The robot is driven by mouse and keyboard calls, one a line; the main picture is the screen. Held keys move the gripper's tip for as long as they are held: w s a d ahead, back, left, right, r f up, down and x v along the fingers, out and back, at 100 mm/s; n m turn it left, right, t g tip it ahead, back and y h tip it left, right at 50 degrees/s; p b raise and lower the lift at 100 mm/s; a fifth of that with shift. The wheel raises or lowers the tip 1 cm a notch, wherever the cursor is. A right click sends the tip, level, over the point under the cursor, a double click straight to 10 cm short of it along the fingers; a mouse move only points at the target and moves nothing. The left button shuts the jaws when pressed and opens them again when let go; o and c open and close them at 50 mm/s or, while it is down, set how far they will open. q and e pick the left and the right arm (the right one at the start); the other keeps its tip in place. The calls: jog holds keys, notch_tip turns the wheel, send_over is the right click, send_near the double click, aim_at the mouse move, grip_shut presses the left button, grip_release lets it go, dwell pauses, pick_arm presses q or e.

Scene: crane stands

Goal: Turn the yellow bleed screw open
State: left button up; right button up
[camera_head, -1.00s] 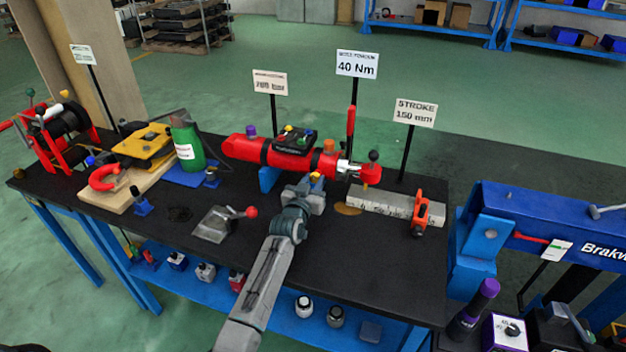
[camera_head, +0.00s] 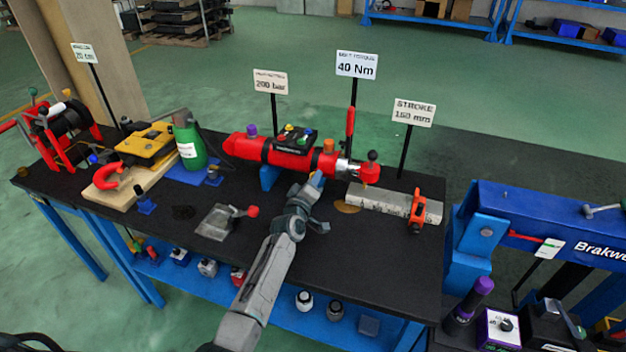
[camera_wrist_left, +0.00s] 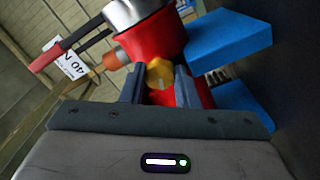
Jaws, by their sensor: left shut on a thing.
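The yellow bleed screw (camera_wrist_left: 159,74) sits on the side of the red cylinder (camera_wrist_left: 160,40) in the left wrist view. My left gripper (camera_wrist_left: 160,84) is shut on the screw, with one grey finger on each side of it. In the head view my left gripper (camera_head: 316,184) is at the near side of the red cylinder (camera_head: 258,150), towards its right end. The screw is mostly hidden behind the gripper there. My right gripper is not in view.
The cylinder rests on blue supports (camera_wrist_left: 230,38). A grey block with an orange clamp (camera_head: 417,208) lies right of the gripper. A grey plate with a red-knobbed lever (camera_head: 222,220) lies to the left. The black tabletop (camera_head: 370,255) is clear in front.

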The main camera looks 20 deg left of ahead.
pick_arm(q)
jog(key=n, duration=0.6)
jog(key=shift+n+p, duration=0.3)
jog(key=shift+f, duration=0.1)
dwell(0.4)
jog(key=o, duration=1)
jog(key=shift+s, duration=0.1)
